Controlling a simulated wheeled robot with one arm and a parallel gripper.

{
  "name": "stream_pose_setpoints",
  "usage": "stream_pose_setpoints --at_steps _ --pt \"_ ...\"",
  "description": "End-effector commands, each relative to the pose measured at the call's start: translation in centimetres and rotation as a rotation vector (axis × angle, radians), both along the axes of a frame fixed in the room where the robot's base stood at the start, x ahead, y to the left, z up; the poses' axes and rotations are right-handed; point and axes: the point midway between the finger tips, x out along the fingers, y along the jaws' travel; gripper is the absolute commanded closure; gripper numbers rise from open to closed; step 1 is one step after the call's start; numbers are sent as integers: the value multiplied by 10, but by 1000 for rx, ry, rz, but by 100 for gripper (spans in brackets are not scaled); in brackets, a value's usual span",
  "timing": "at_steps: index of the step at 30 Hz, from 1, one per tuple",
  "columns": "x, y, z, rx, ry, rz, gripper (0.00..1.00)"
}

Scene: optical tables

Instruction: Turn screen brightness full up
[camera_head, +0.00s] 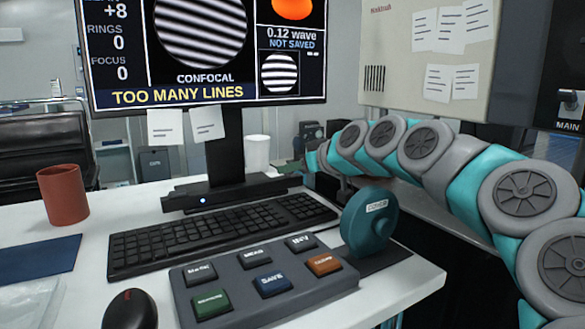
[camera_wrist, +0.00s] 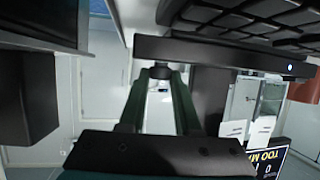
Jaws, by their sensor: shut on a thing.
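The monitor (camera_head: 205,106) stands on the white table and its screen is lit, showing striped fringes and the words "TOO MANY LINES". Below it lies a dark bar (camera_head: 180,200) with a small blue light; this bar also shows in the wrist view (camera_wrist: 220,52), upside down. A small dark knob (camera_wrist: 160,72) sits at the bar's end away from the light. My gripper (camera_wrist: 161,80) has its two green fingers on either side of this knob, shut on it.
A keyboard (camera_head: 215,235), a button box (camera_head: 262,285) and a teal wheel (camera_head: 369,223) stand in front of the bar. A white cup (camera_head: 257,152) is behind it. A brown mug (camera_head: 63,194) and a mouse (camera_head: 130,309) are at left.

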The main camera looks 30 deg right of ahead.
Motion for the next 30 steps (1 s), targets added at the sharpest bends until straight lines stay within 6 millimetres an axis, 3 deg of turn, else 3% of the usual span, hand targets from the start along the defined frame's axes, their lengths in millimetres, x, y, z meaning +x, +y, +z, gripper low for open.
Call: stream_pose_setpoints --at_steps 14,30 --pt "0 1 1 -2 -1 -41 100" --pt "-1 7 4 -6 0 -339 100"
